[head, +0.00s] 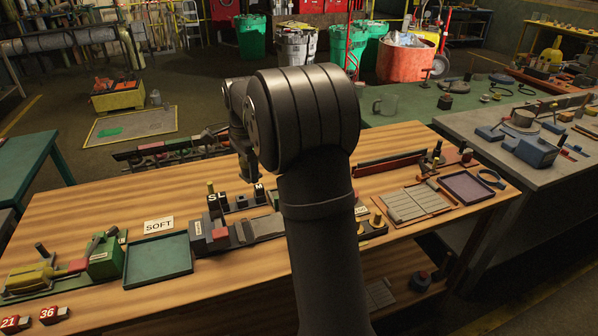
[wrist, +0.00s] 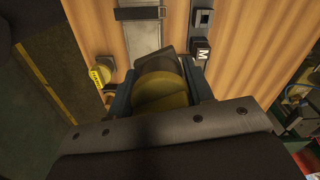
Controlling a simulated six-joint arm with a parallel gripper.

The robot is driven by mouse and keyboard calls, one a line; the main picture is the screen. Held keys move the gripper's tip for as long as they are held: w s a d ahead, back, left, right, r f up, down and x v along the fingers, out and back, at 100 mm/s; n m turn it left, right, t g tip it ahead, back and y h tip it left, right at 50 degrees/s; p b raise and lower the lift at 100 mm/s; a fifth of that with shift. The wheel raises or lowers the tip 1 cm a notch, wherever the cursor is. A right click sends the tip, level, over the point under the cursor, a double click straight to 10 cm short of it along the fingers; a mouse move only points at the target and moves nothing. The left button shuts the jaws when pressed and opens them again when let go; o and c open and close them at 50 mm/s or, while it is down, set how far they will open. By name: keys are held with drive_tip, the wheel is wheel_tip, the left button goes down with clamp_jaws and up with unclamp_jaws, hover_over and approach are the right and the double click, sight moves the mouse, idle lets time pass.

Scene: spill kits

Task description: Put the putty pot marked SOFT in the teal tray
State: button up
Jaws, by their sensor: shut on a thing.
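The teal tray (head: 158,262) lies on the wooden table at the left in the head view and looks empty. A white card reading SOFT (head: 158,225) stands at its back edge. My gripper (wrist: 160,76) is shut on a round olive-yellow pot (wrist: 160,90) in the wrist view. No marking on this pot is readable, so I cannot tell if it is the SOFT one. In the head view my gripper (head: 243,160) is to the right of the tray, partly behind my arm, and the pot in it is hidden.
A black block marked M (wrist: 202,53) and a yellow labelled piece (wrist: 101,76) show near the gripper. A grey and red fixture (head: 228,232) sits right of the tray. A green and yellow device (head: 102,256) sits left of it. Red number blocks (head: 54,314) lie front left.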

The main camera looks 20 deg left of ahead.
drive_tip(key=s+a+r, duration=0.3)
drive_tip(key=s+a, duration=0.6)
drive_tip(key=s, duration=0.1)
hover_over(171, 256)
wheel_tip(171, 256, down, 11)
drive_tip(key=shift+n, duration=0.4)
drive_tip(key=shift+f, duration=3.85)
drive_tip(key=shift+f, duration=0.4)
drive_tip(key=o, duration=1.3)
